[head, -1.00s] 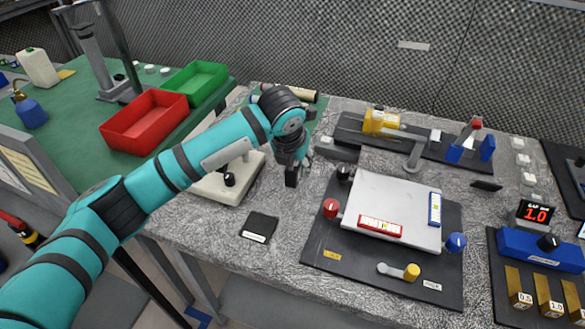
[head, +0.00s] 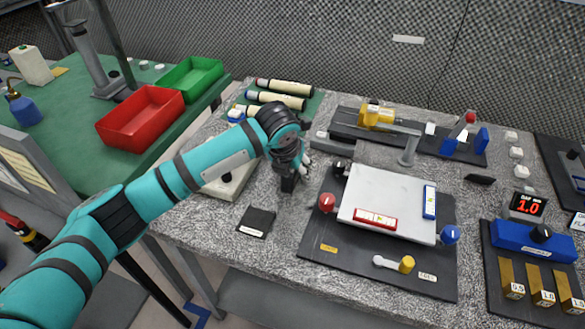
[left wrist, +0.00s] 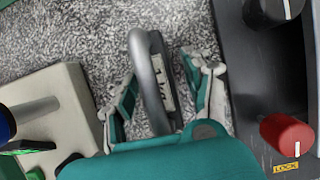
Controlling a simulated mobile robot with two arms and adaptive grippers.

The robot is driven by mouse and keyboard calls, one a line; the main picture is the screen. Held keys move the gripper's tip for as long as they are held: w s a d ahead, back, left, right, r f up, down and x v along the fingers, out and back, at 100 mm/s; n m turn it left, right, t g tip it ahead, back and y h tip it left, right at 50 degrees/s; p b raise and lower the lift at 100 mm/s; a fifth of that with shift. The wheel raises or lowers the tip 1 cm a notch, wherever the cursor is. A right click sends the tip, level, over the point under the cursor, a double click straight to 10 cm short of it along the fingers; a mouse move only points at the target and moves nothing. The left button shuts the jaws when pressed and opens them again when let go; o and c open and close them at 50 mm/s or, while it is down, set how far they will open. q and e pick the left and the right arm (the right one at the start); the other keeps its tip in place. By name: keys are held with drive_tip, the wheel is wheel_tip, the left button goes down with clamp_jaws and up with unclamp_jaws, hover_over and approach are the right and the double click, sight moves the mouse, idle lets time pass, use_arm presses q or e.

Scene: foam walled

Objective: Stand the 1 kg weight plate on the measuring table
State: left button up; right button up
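In the left wrist view the 1 kg weight plate (left wrist: 150,82) is a grey, rounded plate seen nearly edge-on, with a pale "1 kg" label. My left gripper (left wrist: 158,68) is open, with one teal finger on each side of the plate. A gap shows at the left finger; the right finger is closer. In the head view my left gripper (head: 298,180) is low over the stone-topped bench, left of a white plate (head: 388,192) on a dark base, probably the measuring table. I cannot make out the weight there. My right gripper is not in view.
The white plate carries a red level (head: 375,219) and a blue level (head: 429,202), with knobs around it. A red knob (left wrist: 287,134) is right of my gripper. A beige-based device (head: 228,182) is on its left. A black pad (head: 256,221) lies in front.

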use_arm(q)
drive_tip(key=shift+r, duration=0.3)
drive_tip(key=v, duration=1.1)
drive_tip(key=shift+r, duration=0.35)
drive_tip(key=shift+s, duration=0.1)
drive_tip(key=shift+s+f, duration=0.1)
